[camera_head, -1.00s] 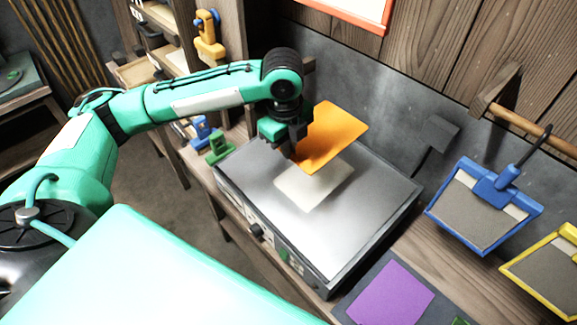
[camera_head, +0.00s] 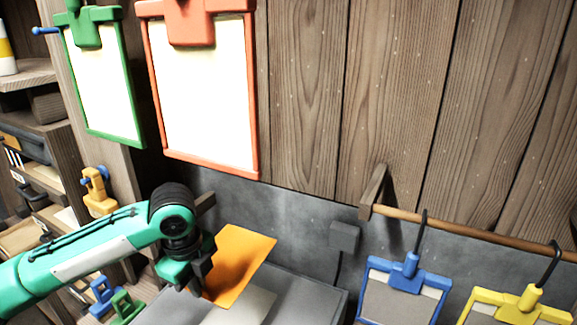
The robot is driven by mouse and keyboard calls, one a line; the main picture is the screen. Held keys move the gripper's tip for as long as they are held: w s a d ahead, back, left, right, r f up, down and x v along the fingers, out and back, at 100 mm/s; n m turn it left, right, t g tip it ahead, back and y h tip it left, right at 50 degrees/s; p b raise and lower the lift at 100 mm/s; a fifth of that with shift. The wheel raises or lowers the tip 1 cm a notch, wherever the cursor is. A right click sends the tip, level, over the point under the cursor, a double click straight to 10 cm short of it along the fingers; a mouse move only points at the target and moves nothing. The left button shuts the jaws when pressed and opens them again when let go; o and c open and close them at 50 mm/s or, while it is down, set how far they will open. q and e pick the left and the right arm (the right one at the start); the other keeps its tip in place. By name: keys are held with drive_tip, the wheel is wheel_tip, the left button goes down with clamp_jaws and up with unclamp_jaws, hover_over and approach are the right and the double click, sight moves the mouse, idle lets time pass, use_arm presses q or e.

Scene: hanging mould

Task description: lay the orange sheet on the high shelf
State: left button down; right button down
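The orange sheet (camera_head: 240,264) is tilted and held above a flat metal-topped machine (camera_head: 305,292) at the lower middle. My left gripper (camera_head: 203,282) is shut on the sheet's left edge. A pale sheet (camera_head: 240,307) lies on the machine top below the orange one. Shelves stand at the far left, with one board (camera_head: 28,74) at the upper left; I cannot tell whether it is the high shelf. My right gripper is not in view.
Framed white panels in green (camera_head: 103,80) and red (camera_head: 204,95) clips hang on the wall above my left arm. Blue (camera_head: 403,292) and yellow (camera_head: 515,308) framed moulds hang from a wooden rod (camera_head: 480,235) at right. A yellow clip (camera_head: 98,191) stands at left.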

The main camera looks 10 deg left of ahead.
use_arm(q)
drive_tip(key=s+d+f+n, duration=0.1)
drive_tip(key=f+n, duration=0.4)
drive_tip(key=n, duration=0.5)
drive_tip(key=s+d+f+n+y, duration=0.1)
drive_tip(key=f+n, duration=0.4)
drive_tip(key=n, duration=0.6)
drive_tip(key=shift+s+d+n+g, duration=0.3)
drive_tip(key=shift+s+d+g, duration=0.1)
drive_tip(key=shift+s, duration=0.5)
drive_tip(key=shift+f, duration=0.1)
drive_tip(key=shift+f, duration=0.1)
